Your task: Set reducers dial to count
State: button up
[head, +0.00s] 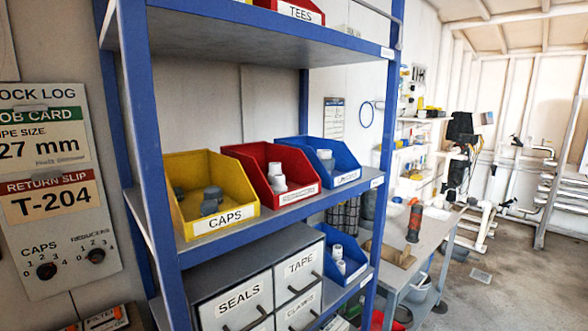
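The pointer of each knob is too small to read. A red bin (302,195) on the middle shelf has a label too small to read surely and holds pale fittings (277,178). Its wall hides part of what is inside, so I cannot tell the full number. My gripper is not in view.
A yellow caps bin (232,227) with grey fittings and a blue bin (347,178) flank the red bin on a blue-framed shelf (155,130). Job cards (45,125) hang above the dials. Drawers (238,300) stand below. Open floor (500,270) lies at right.

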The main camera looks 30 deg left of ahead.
aim_at(97, 255)
jog(key=u, duration=0.05)
jog(key=i, duration=1.1)
jog(key=u, duration=2.45)
